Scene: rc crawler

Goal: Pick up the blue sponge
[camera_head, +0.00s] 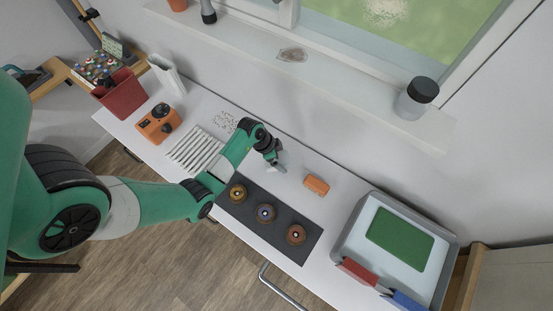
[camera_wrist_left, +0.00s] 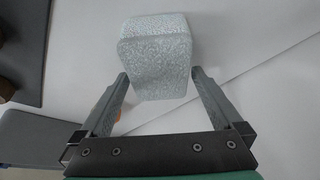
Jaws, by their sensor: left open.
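The sponge (camera_wrist_left: 155,50) is a pale grey-blue speckled block with rounded edges in the left wrist view. My left gripper (camera_wrist_left: 160,77) is open, with one finger on each side of the sponge's near part. A small gap shows at the left finger; the right finger is very close, and I cannot tell if it touches. In the head view my left gripper (camera_head: 276,161) is over the white table near the wall, behind the dark mat. The sponge is not clearly told apart from the gripper there. My right gripper is not in view.
The dark mat (camera_head: 229,211) holds three round orange-brown parts. An orange block (camera_head: 316,185) lies right of the gripper. A grey tray (camera_head: 345,240) with a green pad stands at the right. White strips (camera_head: 195,150) and an orange box (camera_head: 158,124) lie left. The wall is close behind.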

